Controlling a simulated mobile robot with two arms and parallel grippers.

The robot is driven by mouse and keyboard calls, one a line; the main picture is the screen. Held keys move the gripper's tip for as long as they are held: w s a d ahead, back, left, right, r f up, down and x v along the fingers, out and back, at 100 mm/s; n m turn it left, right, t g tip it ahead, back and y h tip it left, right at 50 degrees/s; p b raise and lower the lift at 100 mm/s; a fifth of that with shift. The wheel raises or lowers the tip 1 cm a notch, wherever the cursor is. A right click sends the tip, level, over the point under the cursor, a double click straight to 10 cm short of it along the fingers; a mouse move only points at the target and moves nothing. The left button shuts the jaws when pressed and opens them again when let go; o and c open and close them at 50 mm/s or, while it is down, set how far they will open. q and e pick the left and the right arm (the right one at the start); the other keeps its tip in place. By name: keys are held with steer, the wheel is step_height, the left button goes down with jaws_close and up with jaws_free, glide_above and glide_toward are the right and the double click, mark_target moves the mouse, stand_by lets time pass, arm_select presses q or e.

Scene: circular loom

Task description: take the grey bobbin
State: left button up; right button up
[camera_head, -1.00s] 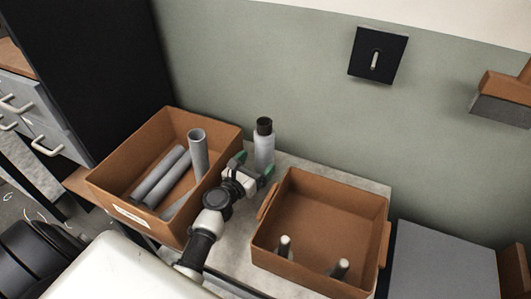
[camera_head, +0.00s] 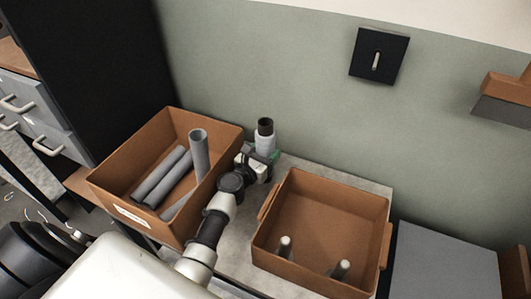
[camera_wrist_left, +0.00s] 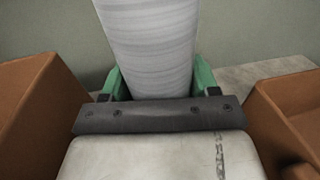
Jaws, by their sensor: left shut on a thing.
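The grey bobbin (camera_head: 265,142) stands upright on the grey counter against the wall, between the two brown boxes. It has a dark top end. My left gripper (camera_head: 262,159) is shut on its lower part. In the left wrist view the bobbin (camera_wrist_left: 150,45) is a pale grey, finely streaked cylinder between the green fingers of my left gripper (camera_wrist_left: 156,85). The bobbin's lower end is hidden behind the gripper, and its top is outside that view. My right gripper is not in view.
The left brown box (camera_head: 112,188) holds several grey tubes, one standing upright. The right brown box (camera_head: 325,183) holds two short pale-topped pegs. Its wall and the left box flank my left gripper closely. A black wall plate (camera_head: 365,62) is above.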

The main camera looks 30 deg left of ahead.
arm_select(q)
steer(key=shift+c, duration=0.9)
steer(key=shift+r, duration=0.1)
steer(key=shift+r+p, duration=0.5)
steer(key=shift+r, duration=0.05)
step_height(320, 180, up, 16)
steer(key=p, duration=1.2)
steer(key=shift+r, duration=0.1)
step_height(320, 180, up, 11)
steer(key=p, duration=0.4)
steer(key=shift+f, duration=0.2)
